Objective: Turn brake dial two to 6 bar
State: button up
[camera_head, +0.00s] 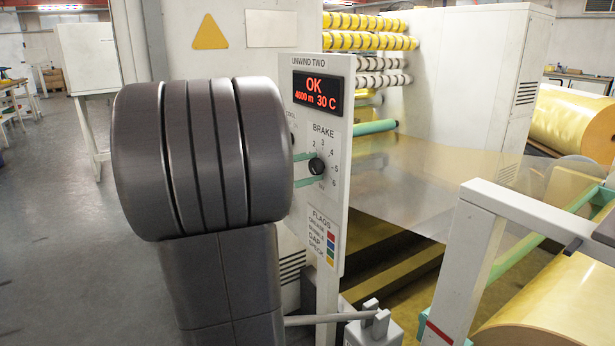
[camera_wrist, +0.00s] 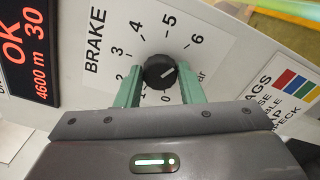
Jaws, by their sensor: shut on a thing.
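The brake dial (camera_head: 316,166) is a small round black knob on the white panel headed UNWIND TWO. It also shows in the wrist view (camera_wrist: 159,72), with a scale numbered around it and the 6 (camera_wrist: 197,41) at upper right. A pale mark on the knob points right and slightly up in the wrist view, near the 6 side; I cannot tell the exact reading. My gripper (camera_wrist: 159,84) is shut on the knob, with one green finger on each side. In the head view, my arm hides the left part of the panel, and the green fingers (camera_head: 305,168) show at the knob.
A display (camera_head: 317,93) above the dial reads OK, 4600 m and 30 C. A FLAGS label (camera_head: 322,238) with coloured squares sits below the dial. A clear film web (camera_head: 430,185) and a white frame (camera_head: 470,255) stand to the right. Open floor (camera_head: 55,230) lies left.

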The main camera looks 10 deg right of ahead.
dwell(0.4)
jog(key=o, duration=1)
jog(key=p+v, duration=0.3)
jog(key=v, duration=1)
jog(key=shift+s+a, duration=0.1)
jog(key=shift+a, duration=0.3)
jog(key=b+x, duration=0.3)
jog(key=x, duration=1)
jog(key=shift+d, duration=0.4)
jog(key=shift+a, duration=0.1)
